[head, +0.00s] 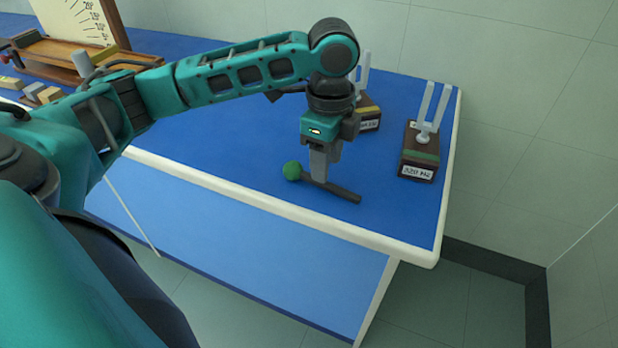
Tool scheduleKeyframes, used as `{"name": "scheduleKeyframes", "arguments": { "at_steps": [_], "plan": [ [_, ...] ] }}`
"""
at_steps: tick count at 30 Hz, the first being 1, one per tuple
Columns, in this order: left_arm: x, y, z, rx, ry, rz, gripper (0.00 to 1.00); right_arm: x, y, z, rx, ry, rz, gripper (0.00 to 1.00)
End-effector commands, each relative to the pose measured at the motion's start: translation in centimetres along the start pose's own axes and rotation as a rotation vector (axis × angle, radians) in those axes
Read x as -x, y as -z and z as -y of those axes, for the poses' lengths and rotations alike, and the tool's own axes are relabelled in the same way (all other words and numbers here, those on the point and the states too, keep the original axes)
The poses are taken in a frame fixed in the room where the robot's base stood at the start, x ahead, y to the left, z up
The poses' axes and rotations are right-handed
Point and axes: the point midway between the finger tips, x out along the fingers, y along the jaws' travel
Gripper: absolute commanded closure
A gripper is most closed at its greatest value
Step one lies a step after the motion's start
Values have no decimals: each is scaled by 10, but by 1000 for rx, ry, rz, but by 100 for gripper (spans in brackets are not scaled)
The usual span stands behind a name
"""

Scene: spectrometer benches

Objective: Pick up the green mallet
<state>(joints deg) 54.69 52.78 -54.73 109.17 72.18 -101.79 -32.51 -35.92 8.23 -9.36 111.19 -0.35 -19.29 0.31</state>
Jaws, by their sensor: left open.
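The green mallet lies on the blue bench top near its front edge. Its round green head (292,171) is at the left and its dark handle (340,191) runs to the right and toward the front edge. My left gripper (319,177) points down over the mallet, right beside the head, with its fingers at the handle. The fingers overlap in this view and hide part of the handle near the head. I cannot tell whether they touch it. My right gripper is not in view.
Two tuning forks on wooden boxes stand at the right of the blue bench (230,158): one box (418,161) near the right edge, another (369,113) partly behind my gripper. A wooden apparatus (62,55) and small blocks stand at the far left. A wall closes the back.

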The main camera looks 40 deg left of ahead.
Motion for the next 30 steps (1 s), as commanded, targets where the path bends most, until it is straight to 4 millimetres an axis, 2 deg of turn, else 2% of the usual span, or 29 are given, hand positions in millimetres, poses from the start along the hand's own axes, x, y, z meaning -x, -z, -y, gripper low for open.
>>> {"name": "scheduleKeyframes", "arguments": {
  "at_steps": [9,19,30],
  "plan": [
    [-45,-5,4,1,-3,1,54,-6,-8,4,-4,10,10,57],
    [-51,-5,4,0,-1,1,54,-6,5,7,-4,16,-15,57],
    [-50,-5,4,0,0,0,90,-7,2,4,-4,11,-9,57]
  ]
}}
